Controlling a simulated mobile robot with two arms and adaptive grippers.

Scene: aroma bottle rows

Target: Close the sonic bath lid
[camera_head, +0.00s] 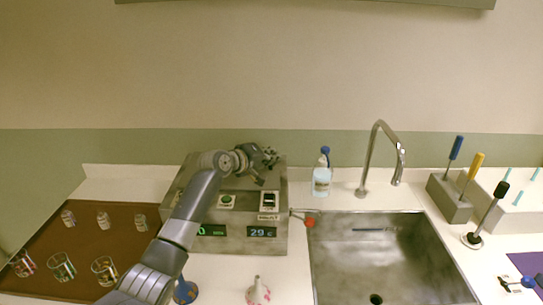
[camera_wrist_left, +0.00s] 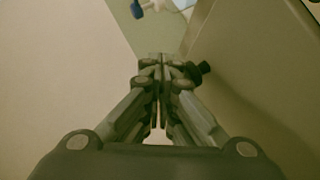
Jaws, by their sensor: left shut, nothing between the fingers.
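The sonic bath (camera_head: 238,243) is a grey metal box with green and blue digital displays on its front, left of the sink. Its top (camera_head: 181,183) is partly hidden by my left arm. I cannot tell from here how far the lid stands open. My left gripper (camera_head: 269,160) is over the right rear part of the bath top, shut and empty. In the left wrist view the shut fingers (camera_wrist_left: 162,65) point ahead, with a flat brownish panel (camera_wrist_left: 240,50) close on the right. Whether they touch it is unclear. My right gripper is not in view.
A brown mat (camera_head: 85,235) with several glass beakers and jars lies at left. A bottle with a blue top (camera_head: 321,180), a tap (camera_head: 366,160) and a sink (camera_head: 385,260) are at right. A small white flask (camera_head: 258,292) stands in front of the bath.

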